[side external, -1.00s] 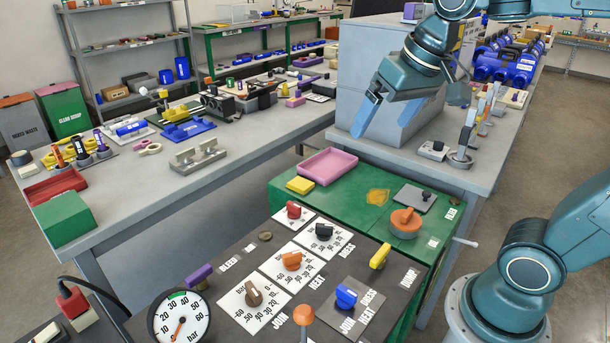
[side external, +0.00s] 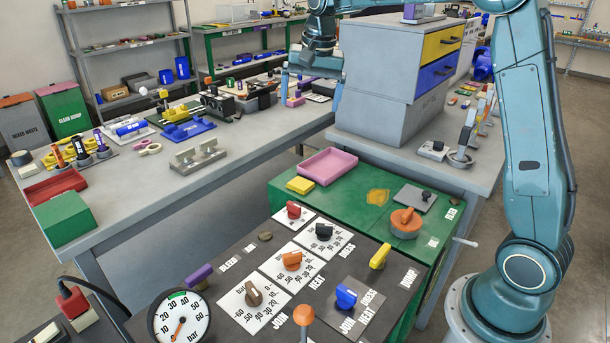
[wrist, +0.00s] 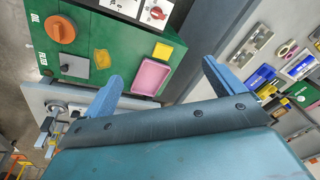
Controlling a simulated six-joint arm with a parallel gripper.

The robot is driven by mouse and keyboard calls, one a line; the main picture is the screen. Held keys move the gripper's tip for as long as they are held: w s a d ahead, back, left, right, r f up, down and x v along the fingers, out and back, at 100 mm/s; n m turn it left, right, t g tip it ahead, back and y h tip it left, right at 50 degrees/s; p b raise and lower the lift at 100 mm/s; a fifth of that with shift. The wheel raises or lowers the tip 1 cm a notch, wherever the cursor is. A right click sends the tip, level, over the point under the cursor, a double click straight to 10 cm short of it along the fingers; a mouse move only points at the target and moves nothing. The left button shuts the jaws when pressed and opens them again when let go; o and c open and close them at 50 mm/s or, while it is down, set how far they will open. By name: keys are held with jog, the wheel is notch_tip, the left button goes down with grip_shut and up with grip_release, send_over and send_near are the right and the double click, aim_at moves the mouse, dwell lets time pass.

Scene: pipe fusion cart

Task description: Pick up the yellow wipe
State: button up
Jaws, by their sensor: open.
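A thin, irregular yellow wipe (side external: 378,197) lies flat on the green cart top, between the pink tray and the orange round tin. It also shows in the wrist view (wrist: 102,59), left of the pink tray. A thicker square yellow pad (side external: 299,185) lies at the tray's near left corner and also shows in the wrist view (wrist: 163,51). My gripper (side external: 312,93) is open and empty, in the air over the back bench, well away from the wipe. Its two blue fingers (wrist: 161,70) are spread wide in the wrist view.
The pink tray (side external: 328,167) and orange tin (side external: 406,223) flank the wipe. A grey plate with a black knob (side external: 415,198) lies behind the tin. A dark control panel (side external: 225,275) with several knobs stands in front. A grey drawer cabinet (side external: 388,118) rises behind the cart.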

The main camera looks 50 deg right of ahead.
jog(key=w+d+f+m+g, duration=0.1)
jog(key=w+d+f+m, duration=0.2)
jog(key=w+d+f, duration=0.3)
jog(key=m+g, duration=0.1)
jog(key=m, duration=0.3)
send_over(300, 183)
notch_tip(300, 183, down, 13)
jog(key=shift+w, duration=0.1)
jog(key=shift+f, duration=4.25)
jog(key=shift+f, duration=0.1)
jog(key=shift+f, duration=2.45)
jog(key=shift+c, duration=0.4)
jog(key=c, duration=1)
